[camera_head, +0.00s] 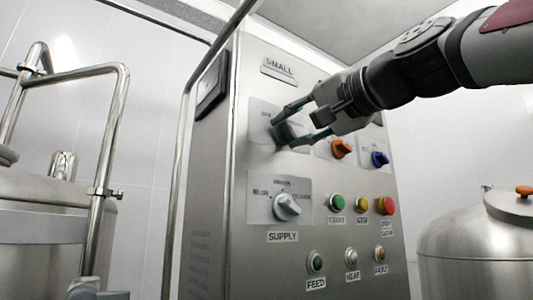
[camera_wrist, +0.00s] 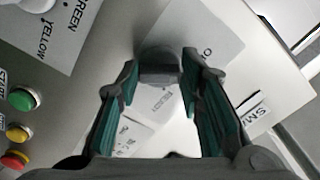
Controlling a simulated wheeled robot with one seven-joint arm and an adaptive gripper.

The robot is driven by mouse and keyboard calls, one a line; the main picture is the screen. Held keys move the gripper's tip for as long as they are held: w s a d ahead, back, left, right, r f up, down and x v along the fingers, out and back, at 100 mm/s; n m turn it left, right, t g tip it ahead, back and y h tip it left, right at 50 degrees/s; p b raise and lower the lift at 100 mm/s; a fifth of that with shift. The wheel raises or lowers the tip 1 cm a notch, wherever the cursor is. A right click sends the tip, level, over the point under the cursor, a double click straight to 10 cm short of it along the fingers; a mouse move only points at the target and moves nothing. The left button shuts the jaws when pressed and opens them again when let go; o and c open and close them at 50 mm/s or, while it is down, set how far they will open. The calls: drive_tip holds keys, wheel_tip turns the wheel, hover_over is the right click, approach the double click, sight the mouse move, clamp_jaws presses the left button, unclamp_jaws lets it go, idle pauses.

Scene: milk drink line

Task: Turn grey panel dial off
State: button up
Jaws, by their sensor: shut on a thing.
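The grey dial (camera_head: 287,131) sits on a pale label plate at the upper left of the steel control panel. My gripper (camera_head: 286,128) reaches in from the right, with one finger above and one below the dial. In the wrist view my gripper (camera_wrist: 160,66) has its green-padded fingertips on either side of the grey dial (camera_wrist: 160,60), shut on it. The fingers and the viewing angle partly hide the dial and its label lettering, so I cannot tell its setting for sure.
On the steel panel (camera_head: 225,215), an orange dial (camera_head: 341,148) and a blue dial (camera_head: 380,159) sit right of my gripper. The SUPPLY dial (camera_head: 287,206) and several push buttons are below. A steel pipe frame (camera_head: 110,140) stands left, a steel tank (camera_head: 470,245) right.

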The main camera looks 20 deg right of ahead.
drive_tip(key=shift+f+n+b, duration=0.15)
drive_tip(key=shift+n+b, duration=0.3)
drive_tip(key=shift+n, duration=0.35)
drive_tip(key=o, duration=1.2)
drive_tip(key=shift+c, duration=0.2)
drive_tip(key=shift+s+d, duration=0.15)
drive_tip(key=shift+s, duration=0.2)
drive_tip(key=v, duration=1.1)
